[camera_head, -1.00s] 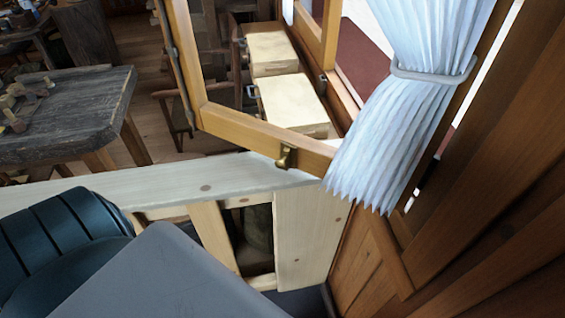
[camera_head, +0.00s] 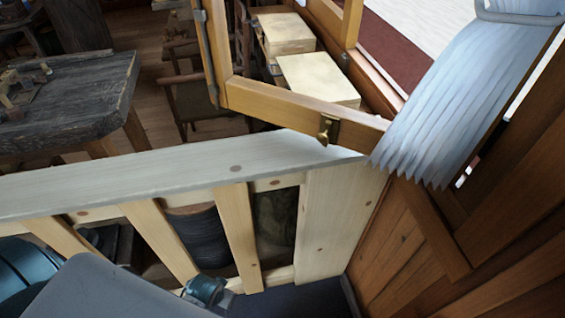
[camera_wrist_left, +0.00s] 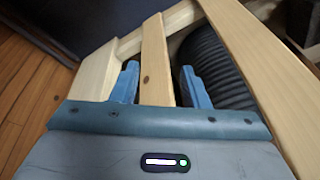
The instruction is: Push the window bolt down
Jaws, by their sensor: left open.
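The brass window bolt (camera_head: 328,130) sits on the lower rail of the open wooden window sash (camera_head: 270,106), near its right end, in the head view. Its small knob hangs at the lower left of its plate. My left gripper (camera_wrist_left: 160,68) shows in the left wrist view with its two blue fingers apart. A pale wooden slat (camera_wrist_left: 155,60) shows between the fingers; I cannot tell whether they touch it. The bolt is not in the wrist view. My right gripper is not in view.
A pale railing (camera_head: 180,180) with slats crosses below the window. A light blue curtain (camera_head: 430,120) hangs right of the bolt, close to the sash's end. Pale boxes (camera_head: 318,78) stand behind the sash. A dark workbench (camera_head: 70,100) is at left.

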